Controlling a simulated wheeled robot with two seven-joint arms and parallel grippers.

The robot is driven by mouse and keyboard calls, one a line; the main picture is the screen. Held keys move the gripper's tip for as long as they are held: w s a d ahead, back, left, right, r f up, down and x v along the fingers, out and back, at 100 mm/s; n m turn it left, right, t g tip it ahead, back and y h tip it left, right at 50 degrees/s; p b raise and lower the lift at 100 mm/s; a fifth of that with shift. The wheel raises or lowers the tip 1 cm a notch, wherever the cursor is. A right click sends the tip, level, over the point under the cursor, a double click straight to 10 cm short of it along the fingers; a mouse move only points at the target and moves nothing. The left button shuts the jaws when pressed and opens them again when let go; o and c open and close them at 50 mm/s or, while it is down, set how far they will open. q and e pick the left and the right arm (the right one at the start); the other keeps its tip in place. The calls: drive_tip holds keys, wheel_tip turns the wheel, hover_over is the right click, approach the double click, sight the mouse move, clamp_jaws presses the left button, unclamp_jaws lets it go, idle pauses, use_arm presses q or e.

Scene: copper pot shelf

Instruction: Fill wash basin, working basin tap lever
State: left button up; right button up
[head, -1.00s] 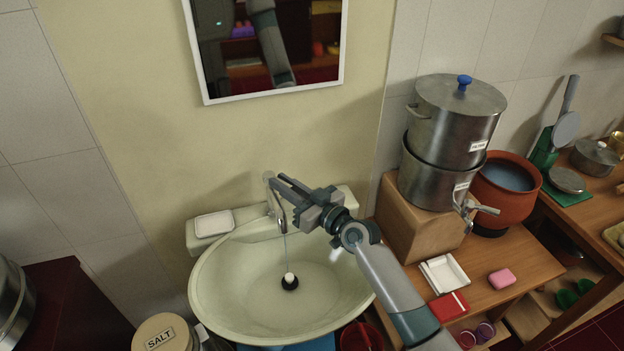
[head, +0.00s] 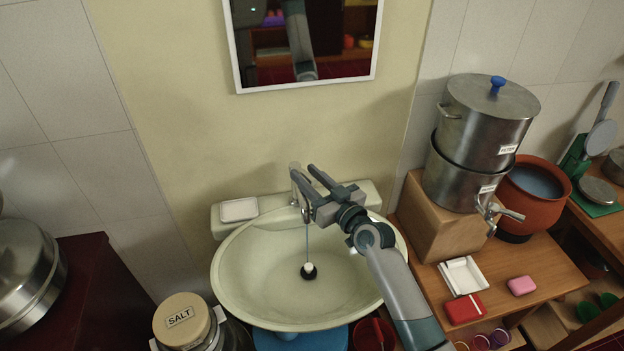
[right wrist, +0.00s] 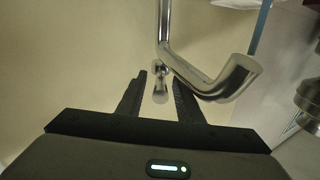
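The pale green wash basin (head: 235,289) stands under the mirror. Its chrome tap (head: 304,213) is partly hidden by my right gripper (head: 303,169). A thin bluish stream (head: 307,245) runs from the spout to a dark plug with a white knob (head: 308,269); it also shows beside the spout (right wrist: 225,80) in the right wrist view (right wrist: 262,25). I cannot judge the water level. The right gripper's fingers are apart. In the right wrist view, a chrome lever end (right wrist: 160,86) lies between the fingertips (right wrist: 159,85), with gaps on both sides. My left gripper is not in view.
A soap dish (head: 239,209) sits on the basin's back ledge. Stacked steel pots (head: 466,178) with a tap stand on a wooden block to the right, next to a clay pot (head: 537,205). A salt jar (head: 183,317) stands at the front left.

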drive_tip(key=b+v, duration=0.4)
drive_tip(key=v, duration=1.3)
drive_tip(key=shift+s+d+b, duration=0.15)
drive_tip(key=shift+d+b, duration=0.05)
drive_tip(key=shift+b, duration=0.1)
drive_tip(key=shift+c, duration=0.2)
